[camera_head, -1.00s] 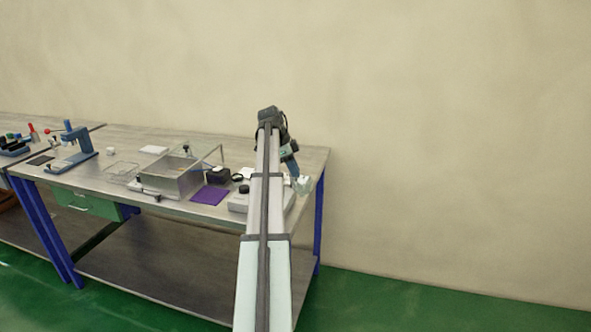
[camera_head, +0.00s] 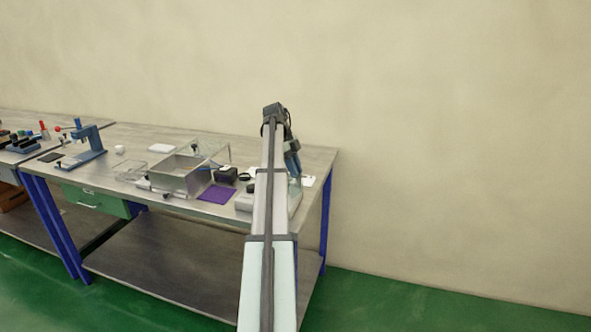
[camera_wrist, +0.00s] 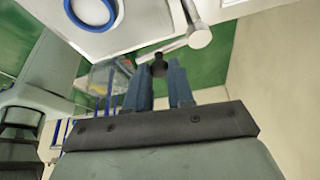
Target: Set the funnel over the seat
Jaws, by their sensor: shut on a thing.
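My gripper (camera_head: 296,178) is over the right end of the metal table, partly hidden behind my own arm. In the wrist view its two blue fingers (camera_wrist: 158,72) are close together, with a small dark piece (camera_wrist: 158,66) between their tips. I cannot tell whether that piece is part of the funnel. A white surface with a blue ring (camera_wrist: 121,12) around a pale round centre lies beyond the fingers; I cannot tell whether it is the seat. In the head view a white box-like device (camera_head: 244,202) stands beside the gripper, partly hidden by my arm.
In the wrist view a pale cylinder (camera_wrist: 200,38) is close to the right finger.

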